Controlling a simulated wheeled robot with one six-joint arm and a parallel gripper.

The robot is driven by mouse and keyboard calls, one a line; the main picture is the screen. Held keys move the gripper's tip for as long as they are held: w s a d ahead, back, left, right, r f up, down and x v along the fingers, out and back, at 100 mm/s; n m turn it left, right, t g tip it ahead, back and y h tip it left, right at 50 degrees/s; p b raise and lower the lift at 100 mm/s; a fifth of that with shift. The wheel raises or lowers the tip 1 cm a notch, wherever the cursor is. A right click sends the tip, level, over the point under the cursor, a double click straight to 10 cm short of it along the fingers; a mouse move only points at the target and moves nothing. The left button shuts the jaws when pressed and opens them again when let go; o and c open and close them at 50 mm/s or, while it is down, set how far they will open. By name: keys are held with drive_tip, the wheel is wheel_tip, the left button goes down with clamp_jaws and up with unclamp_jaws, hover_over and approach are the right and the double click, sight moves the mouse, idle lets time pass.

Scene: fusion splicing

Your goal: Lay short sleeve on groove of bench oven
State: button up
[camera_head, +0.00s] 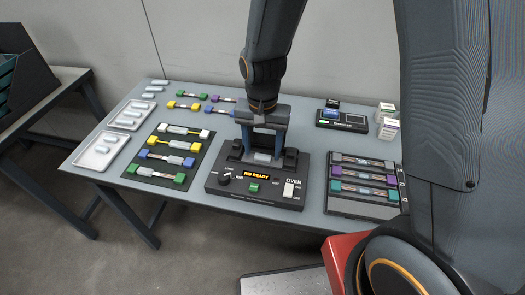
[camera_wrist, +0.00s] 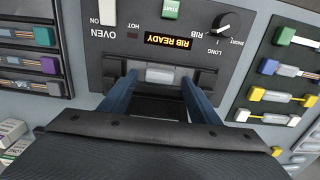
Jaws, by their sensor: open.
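The bench oven (camera_head: 258,205) stands at the front middle of the table, with a lit display reading RIB READY. It also shows upside down in the wrist view (camera_wrist: 215,55). A short pale piece, which looks like the short sleeve (camera_wrist: 166,75), lies at the oven's groove between two dark blocks. It shows in the head view too (camera_head: 262,157). My gripper (camera_head: 264,154) is over the groove, pointing down. In the wrist view its two blue fingers (camera_wrist: 163,88) stand apart, one on each side of the pale piece, with gaps between. The groove's floor is mostly hidden.
A dark rack (camera_head: 174,158) with several coloured connector pieces is left of the oven, and another holder (camera_head: 366,186) is right. White trays (camera_head: 97,152) and small loose pale pieces (camera_head: 154,89) are at the far left. A small device (camera_head: 341,120) and small boxes (camera_head: 388,122) stand behind right.

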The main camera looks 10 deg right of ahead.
sight(264, 157)
wheel_tip(264, 157, up, 10)
drive_tip(key=b, duration=0.1)
drive_tip(key=s+d+f+n, duration=0.1)
drive_tip(key=s+d+n, duration=0.1)
drive_tip(key=d, duration=0.4)
drive_tip(key=s+d+f+n, duration=0.1)
drive_tip(key=s+d+n, duration=0.1)
drive_tip(key=s+d, duration=0.3)
drive_tip(key=shift+s+d+f+t, duration=0.2)
drive_tip(key=shift+s+d+t, duration=0.15)
drive_tip(key=shift+d, duration=0.55)
drive_tip(key=shift+w, duration=0.1)
